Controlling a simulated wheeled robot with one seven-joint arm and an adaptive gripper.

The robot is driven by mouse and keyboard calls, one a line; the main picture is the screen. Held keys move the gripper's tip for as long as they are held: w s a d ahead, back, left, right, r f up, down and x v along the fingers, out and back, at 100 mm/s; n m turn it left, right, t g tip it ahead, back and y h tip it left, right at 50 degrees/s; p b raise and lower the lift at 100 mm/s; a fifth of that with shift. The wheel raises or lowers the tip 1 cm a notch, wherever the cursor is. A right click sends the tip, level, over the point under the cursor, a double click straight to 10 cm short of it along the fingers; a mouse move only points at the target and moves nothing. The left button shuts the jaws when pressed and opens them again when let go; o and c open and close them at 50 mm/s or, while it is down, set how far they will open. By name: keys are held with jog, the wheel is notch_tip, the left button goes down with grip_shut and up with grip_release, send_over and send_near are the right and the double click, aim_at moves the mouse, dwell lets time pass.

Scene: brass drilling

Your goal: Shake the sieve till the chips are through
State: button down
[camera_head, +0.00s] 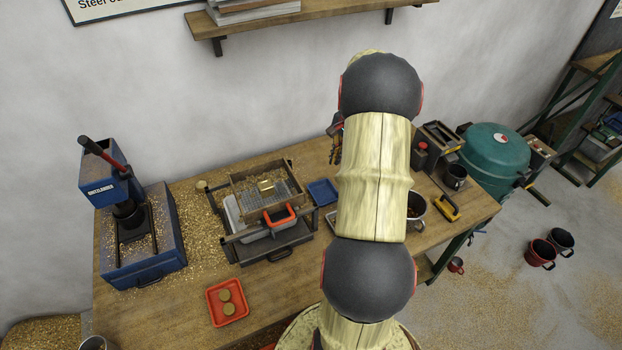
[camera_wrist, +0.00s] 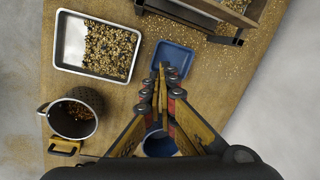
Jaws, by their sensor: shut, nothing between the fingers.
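The sieve (camera_head: 240,184) is a wooden frame with a mesh bottom and a red handle (camera_head: 281,215). It rests on a dark stand (camera_head: 272,250) over a pale tray (camera_head: 232,213). Chips and a small brass-coloured piece (camera_head: 266,186) lie in it. How many chips are on the mesh is too small to tell. In the wrist view a wooden frame edge (camera_wrist: 232,14) shows at the top right. My gripper (camera_wrist: 160,72) is shut and empty, above the table by the blue tray (camera_wrist: 181,53), apart from the sieve. In the head view my arm partly hides it.
A white tray of chips (camera_wrist: 68,41) and a pot (camera_wrist: 88,127) stand on the wooden table (camera_head: 180,318). A blue press (camera_head: 150,260) is at the left, a red tray (camera_head: 240,312) in front, a green drum (camera_head: 495,160) at the right. Loose chips cover the left tabletop.

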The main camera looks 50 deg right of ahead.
jog(key=w+a+f+m+y, duration=0.1)
jog(key=a+f+m, duration=0.3)
jog(key=a+f, duration=0.5)
jog(key=shift+w+a+f+g+y+p, duration=0.15)
jog(key=shift+w+a+g+y+p, duration=0.15)
jog(key=shift+w+a+y, duration=0.15)
dwell(0.4)
jog(key=w+a, duration=0.3)
jog(key=a, duration=0.3)
jog(key=shift+p, duration=0.45)
